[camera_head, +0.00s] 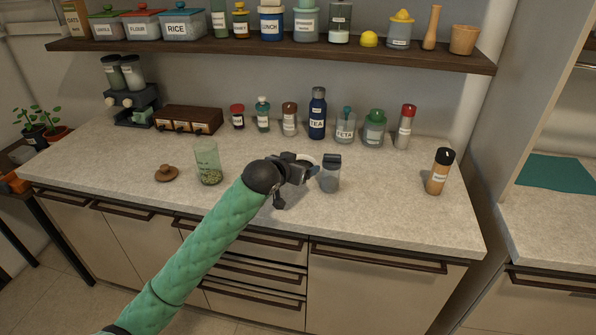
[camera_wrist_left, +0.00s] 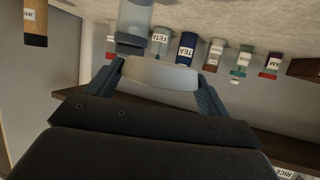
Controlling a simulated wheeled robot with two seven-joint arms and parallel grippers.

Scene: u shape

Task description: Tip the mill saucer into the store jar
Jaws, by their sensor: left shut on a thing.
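My left gripper (camera_head: 308,166) is shut on a pale saucer (camera_head: 307,158), held above the counter. In the left wrist view the saucer (camera_wrist_left: 160,74) sits between the two fingers of the gripper (camera_wrist_left: 158,85); I cannot tell what lies in it. An open, clear greenish jar (camera_head: 207,160) with a label and green bits at its bottom stands left of the gripper. A brown knobbed lid (camera_head: 166,174) lies on the counter left of that jar. A clear container with a dark grey top (camera_head: 330,176) stands just right of the gripper. My right gripper is not in view.
Several jars and bottles, among them a blue TEA bottle (camera_head: 317,115), stand along the back of the counter (camera_head: 270,225). A brown jar with a black lid (camera_head: 439,172) stands at the right. A loaded shelf (camera_head: 270,54) runs above. The front middle of the counter is clear.

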